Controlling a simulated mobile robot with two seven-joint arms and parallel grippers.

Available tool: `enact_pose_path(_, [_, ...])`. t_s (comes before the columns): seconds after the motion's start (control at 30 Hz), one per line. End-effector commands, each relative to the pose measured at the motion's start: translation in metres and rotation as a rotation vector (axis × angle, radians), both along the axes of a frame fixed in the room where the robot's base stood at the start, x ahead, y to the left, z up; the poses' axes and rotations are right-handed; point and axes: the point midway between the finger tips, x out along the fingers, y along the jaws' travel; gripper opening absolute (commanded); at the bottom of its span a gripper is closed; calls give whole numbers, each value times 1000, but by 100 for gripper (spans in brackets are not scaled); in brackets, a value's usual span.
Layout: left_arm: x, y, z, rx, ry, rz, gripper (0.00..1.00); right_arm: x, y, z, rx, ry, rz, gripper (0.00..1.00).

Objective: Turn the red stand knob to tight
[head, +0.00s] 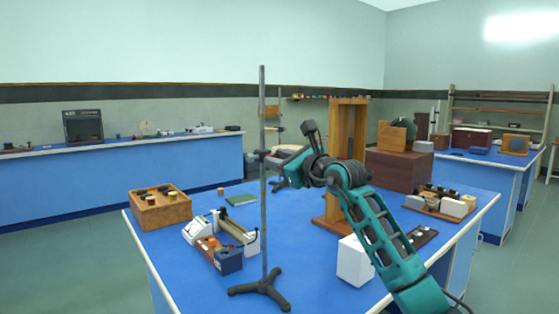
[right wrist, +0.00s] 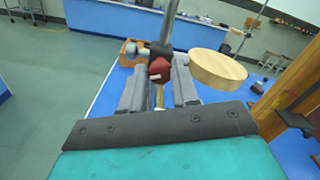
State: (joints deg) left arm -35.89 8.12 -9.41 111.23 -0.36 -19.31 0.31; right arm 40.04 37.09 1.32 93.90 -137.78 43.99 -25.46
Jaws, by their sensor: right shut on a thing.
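The retort stand (head: 263,205) has a grey upright rod and a dark three-legged base at the front of the blue bench. The red stand knob (right wrist: 158,70) shows in the right wrist view, in front of the rod (right wrist: 169,25) and a dark clamp. My right gripper (right wrist: 159,66) has its two grey fingers on either side of the knob and is shut on it. In the head view my right gripper (head: 277,162) reaches the rod from the right, partway up, and the knob cannot be made out. My left gripper is in neither view.
A round wooden disc (right wrist: 217,69) is close to the right of the fingers in the wrist view. A wooden frame (head: 346,140), a white box (head: 355,262) and a brown box (head: 398,170) stand right of the rod.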

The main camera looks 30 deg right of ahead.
Motion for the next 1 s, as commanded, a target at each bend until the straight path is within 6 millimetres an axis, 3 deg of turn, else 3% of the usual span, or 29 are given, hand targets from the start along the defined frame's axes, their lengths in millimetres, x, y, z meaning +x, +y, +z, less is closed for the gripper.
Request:
enact_pose_path(0.47, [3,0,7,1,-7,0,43,0,0,1,89,8,1,0])
enact_pose_path(1.0, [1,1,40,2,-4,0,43,0,-1,3,558,47,0,0])
